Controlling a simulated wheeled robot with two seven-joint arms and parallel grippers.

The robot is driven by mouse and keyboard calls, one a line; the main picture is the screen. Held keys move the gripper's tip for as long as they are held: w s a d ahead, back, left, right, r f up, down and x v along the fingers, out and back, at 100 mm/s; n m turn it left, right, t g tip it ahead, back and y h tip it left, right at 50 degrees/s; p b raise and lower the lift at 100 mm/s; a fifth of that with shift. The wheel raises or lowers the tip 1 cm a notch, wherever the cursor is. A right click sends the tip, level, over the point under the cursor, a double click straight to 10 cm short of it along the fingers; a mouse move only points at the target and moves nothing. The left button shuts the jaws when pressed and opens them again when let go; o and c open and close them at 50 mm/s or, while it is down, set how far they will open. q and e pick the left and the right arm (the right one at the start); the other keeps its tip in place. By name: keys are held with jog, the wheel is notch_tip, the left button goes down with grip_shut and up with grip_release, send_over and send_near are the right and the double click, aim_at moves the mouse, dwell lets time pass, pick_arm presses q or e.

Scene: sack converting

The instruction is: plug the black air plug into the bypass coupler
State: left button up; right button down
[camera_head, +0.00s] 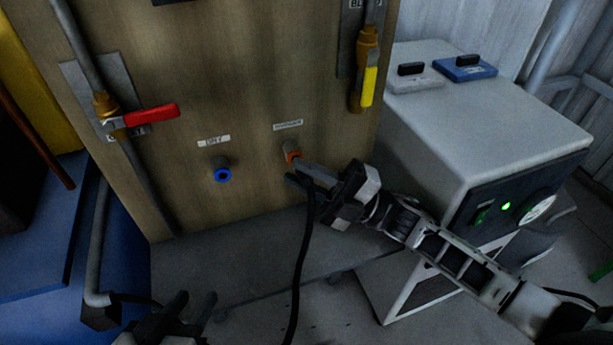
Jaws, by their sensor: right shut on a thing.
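The bypass coupler (291,151), with an orange ring, sticks out of the wooden panel under a small label that is hard to read. My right gripper (306,180) is just below and right of it, shut on the black air plug, which is mostly hidden by the fingers. A black hose (302,262) hangs down from the plug. I cannot tell whether the plug touches the coupler. My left gripper (192,304) is low at the bottom edge, its fingers apart and empty.
A blue-ringed coupler (221,171) labelled DRY sits left of the bypass coupler. A red-handled valve (150,115) and a yellow-handled valve (368,86) are on the panel. A grey machine (480,120) with a green light stands at right.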

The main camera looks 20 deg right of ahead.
jog(key=shift+w, duration=0.3)
jog(key=shift+w+b, duration=0.4)
jog(key=shift+w, duration=0.1)
